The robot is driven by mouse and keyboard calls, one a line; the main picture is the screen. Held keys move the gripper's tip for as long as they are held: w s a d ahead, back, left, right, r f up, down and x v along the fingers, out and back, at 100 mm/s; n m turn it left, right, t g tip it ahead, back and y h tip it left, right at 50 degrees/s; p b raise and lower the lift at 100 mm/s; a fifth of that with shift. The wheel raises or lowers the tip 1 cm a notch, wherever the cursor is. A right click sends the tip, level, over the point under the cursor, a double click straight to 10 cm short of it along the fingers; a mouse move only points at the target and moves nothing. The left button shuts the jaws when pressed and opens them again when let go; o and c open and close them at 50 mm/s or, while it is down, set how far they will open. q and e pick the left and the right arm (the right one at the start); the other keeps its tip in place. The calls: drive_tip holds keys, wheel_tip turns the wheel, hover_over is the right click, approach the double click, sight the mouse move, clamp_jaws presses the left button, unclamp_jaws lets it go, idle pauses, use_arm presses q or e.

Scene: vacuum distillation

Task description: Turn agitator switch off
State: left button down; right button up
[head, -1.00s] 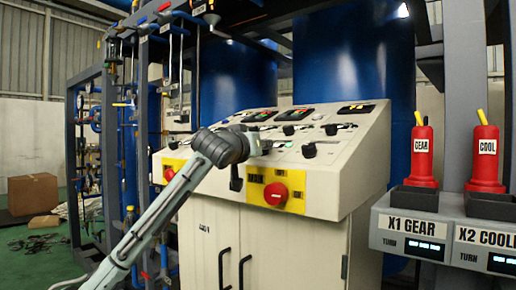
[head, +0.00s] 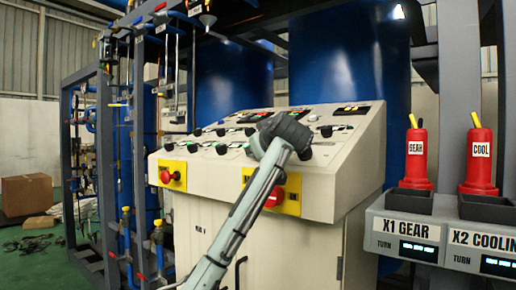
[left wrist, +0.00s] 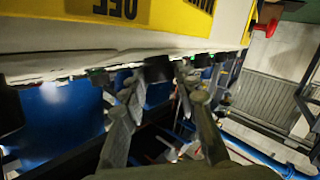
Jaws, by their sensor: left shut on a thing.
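The control panel (head: 345,150) is a cream sloped console with rows of black rotary switches; their labels are too small to read in the head view. My left arm reaches up to the lower right part of the panel, and my wrist hides the fingers in the head view. In the left wrist view my left gripper (left wrist: 160,76) has its two fingers on either side of a black switch knob (left wrist: 158,67) and is shut on it. I cannot tell from the labels whether this is the agitator switch. My right gripper is in neither view.
Red emergency buttons on yellow plates sit on the console front, one at left (head: 167,177) and one partly behind my arm (head: 273,197). Another black knob (head: 327,131) stands close to my wrist. Red GEAR (head: 417,160) and COOL (head: 479,162) bottles stand at right.

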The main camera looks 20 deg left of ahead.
use_arm(q)
drive_tip(key=shift+f, duration=0.1)
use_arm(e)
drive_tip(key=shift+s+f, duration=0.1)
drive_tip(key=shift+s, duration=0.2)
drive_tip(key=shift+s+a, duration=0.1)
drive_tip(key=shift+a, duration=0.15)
use_arm(q)
drive_tip(key=c, duration=1.2)
unclamp_jaws()
drive_tip(key=shift+o, duration=0.2)
drive_tip(key=v, duration=1.2)
drive_tip(key=shift+d, duration=0.1)
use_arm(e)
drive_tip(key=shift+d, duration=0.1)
